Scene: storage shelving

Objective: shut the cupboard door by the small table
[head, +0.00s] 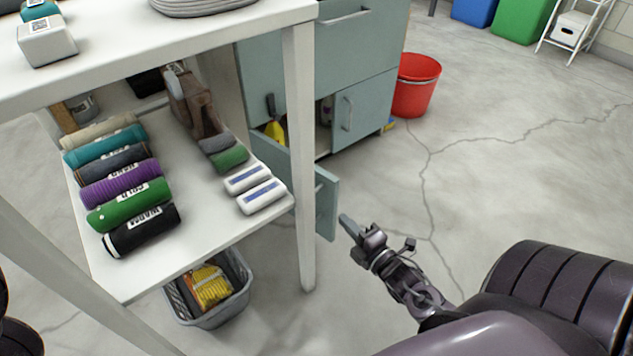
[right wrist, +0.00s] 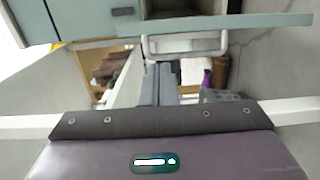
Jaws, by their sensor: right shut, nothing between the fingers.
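The blue-grey cupboard (head: 362,45) stands behind the white table (head: 305,150). Its lower left door (head: 327,208) stands open, swung out towards me, with its inner part hidden behind the table leg. In the right wrist view the open door (right wrist: 240,27) crosses the top, with a pale bar handle (right wrist: 185,46). My right gripper (head: 346,223) is shut and empty, just right of the door's free edge; I cannot tell whether it touches. Its fingers (right wrist: 160,82) show below the handle in the right wrist view. My left gripper is not in view.
Rolled cloths (head: 120,185) and white packs (head: 262,195) lie on the table's lower shelf. A grey basket (head: 240,297) sits beneath it. A yellow item (head: 275,130) shows in the cupboard opening. A red bucket (head: 415,85) stands right of the cupboard.

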